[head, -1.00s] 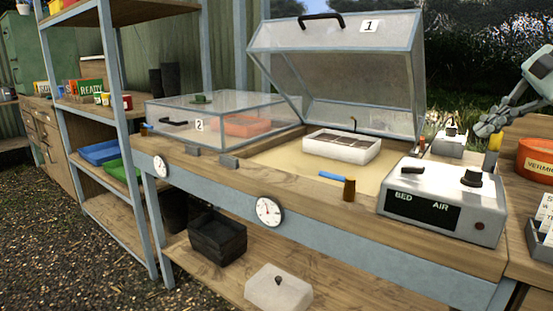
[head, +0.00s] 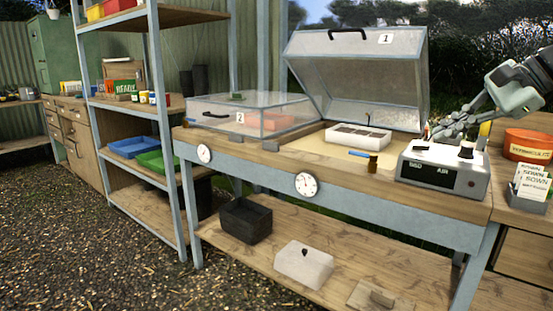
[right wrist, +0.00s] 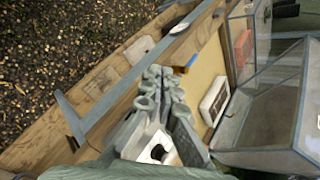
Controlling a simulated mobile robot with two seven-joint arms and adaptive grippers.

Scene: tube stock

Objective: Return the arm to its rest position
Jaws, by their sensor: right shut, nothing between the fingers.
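My right gripper (head: 437,133) comes in from the right in the head view and hangs just above and behind the control box (head: 444,167) marked BED and AIR. It is shut and empty. In the right wrist view my right gripper (right wrist: 158,82) points along the bench, with the control box (right wrist: 150,145) partly hidden beneath it. My left gripper is not in view.
Propagator 1 (head: 350,73) stands with its lid raised over a white tray (head: 358,139). Propagator 2 (head: 235,117) is closed at left. An orange pot (head: 527,146) and a label holder (head: 527,187) stand at right. A blue-and-brown tool (head: 372,163) lies near the front edge.

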